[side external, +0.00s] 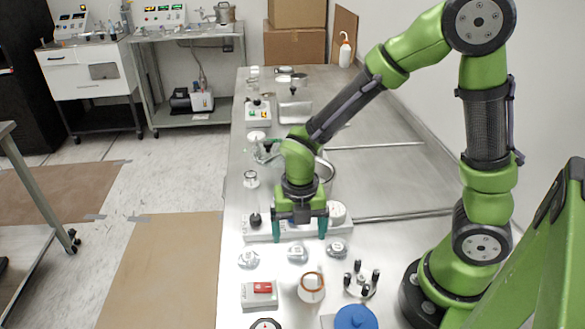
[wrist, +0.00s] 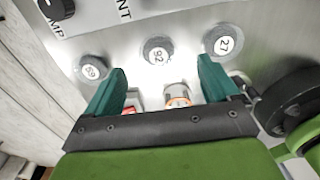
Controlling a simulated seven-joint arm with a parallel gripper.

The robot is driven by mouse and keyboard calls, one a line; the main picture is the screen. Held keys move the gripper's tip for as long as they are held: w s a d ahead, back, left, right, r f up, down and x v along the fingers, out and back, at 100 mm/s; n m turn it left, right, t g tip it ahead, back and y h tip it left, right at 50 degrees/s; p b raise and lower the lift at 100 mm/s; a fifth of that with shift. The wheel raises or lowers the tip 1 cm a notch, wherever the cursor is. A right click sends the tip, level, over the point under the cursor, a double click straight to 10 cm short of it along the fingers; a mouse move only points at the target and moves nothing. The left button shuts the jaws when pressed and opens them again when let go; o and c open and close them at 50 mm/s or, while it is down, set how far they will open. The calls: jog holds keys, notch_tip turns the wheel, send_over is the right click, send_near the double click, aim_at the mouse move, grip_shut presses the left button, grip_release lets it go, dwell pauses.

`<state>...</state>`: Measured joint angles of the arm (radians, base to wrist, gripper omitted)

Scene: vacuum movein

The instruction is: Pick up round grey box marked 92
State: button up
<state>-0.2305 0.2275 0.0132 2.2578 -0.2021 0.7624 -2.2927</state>
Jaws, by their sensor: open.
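The round grey box marked 92 (wrist: 157,50) lies flat in the wrist view, just beyond the gap between my fingertips. In the side external view, the middle of three similar round boxes (side external: 297,251) appears to be it; its label is too small to read there. My gripper (side external: 299,230) points down above the bench, open and empty. In the wrist view, my gripper's green fingers (wrist: 162,68) are spread wide on either side of the line to the box, not visibly touching it.
A round box marked 27 (wrist: 223,41) and another (wrist: 91,69), its number unclear, flank it. A white panel with knobs (side external: 257,230) stands close by. A red-switch box (side external: 262,290), an orange-rimmed cup (side external: 311,289), black-knobbed parts (side external: 362,281) and a blue disc (side external: 355,317) stand nearer the camera.

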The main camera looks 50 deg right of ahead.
aim_at(298, 250)
notch_tip(298, 250, down, 5)
jog(key=shift+a, duration=0.15)
jog(key=c, duration=1.1)
